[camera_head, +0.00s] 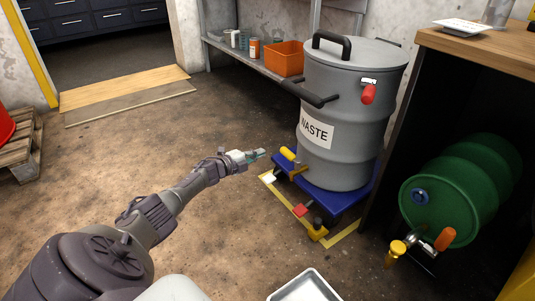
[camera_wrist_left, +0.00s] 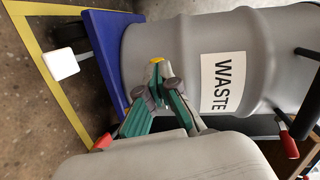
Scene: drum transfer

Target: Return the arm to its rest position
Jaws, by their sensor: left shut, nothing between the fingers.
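My left arm reaches in from the lower left of the head view, stretched out over the floor. My left gripper (camera_head: 261,154) is shut and empty, just left of the grey waste drum (camera_head: 345,155). In the left wrist view the gripper (camera_wrist_left: 158,84) shows its green fingers with the tips together. The drum's side and label (camera_wrist_left: 222,82) are beyond them. A small yellow part shows just past the fingertips; I cannot tell whether they touch it. My right gripper is not in view.
The drum stands on a blue dolly (camera_head: 336,208) with coloured pedals, inside a yellow floor outline. A green drum (camera_head: 460,190) with a tap lies under the wooden bench (camera_head: 490,50) at right. A pale tray (camera_head: 305,288) is at the bottom.

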